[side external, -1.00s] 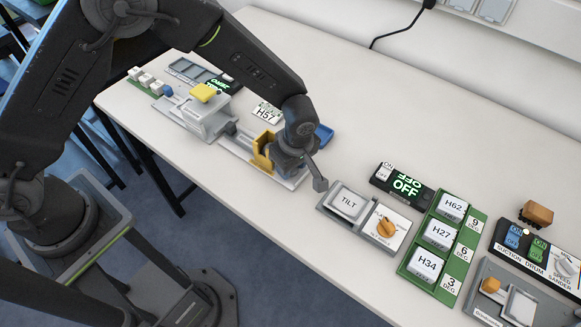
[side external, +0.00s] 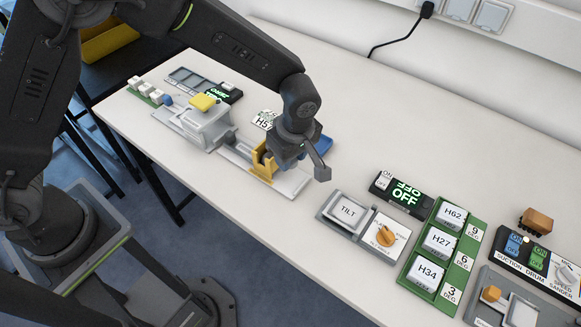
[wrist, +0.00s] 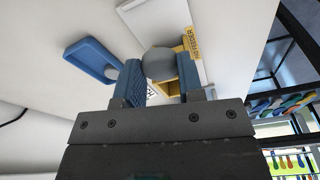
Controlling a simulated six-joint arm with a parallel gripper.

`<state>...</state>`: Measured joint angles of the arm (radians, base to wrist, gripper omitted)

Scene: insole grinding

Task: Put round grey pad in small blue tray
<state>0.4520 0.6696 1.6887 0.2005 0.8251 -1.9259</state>
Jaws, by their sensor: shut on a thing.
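The round grey pad (wrist: 159,60) sits between the two blue fingers of my gripper (wrist: 160,70) in the wrist view. My gripper is shut on it. In the side view my gripper (side external: 284,158) is over the yellow pad feeder (side external: 262,162); its body hides the pad. The feeder also shows behind the right finger in the wrist view (wrist: 184,84). The small blue tray (wrist: 78,57) lies left of my gripper in the wrist view, with a small greyish round shape at its near end. In the side view the tray (side external: 324,145) is partly hidden behind my wrist.
The feeder stands on a pale grey base (side external: 291,184). A grey fixture with a yellow top (side external: 203,102) stands to its left. The TILT unit (side external: 347,210) and a green block rack (side external: 440,245) stand to the right. The table behind the tray is clear.

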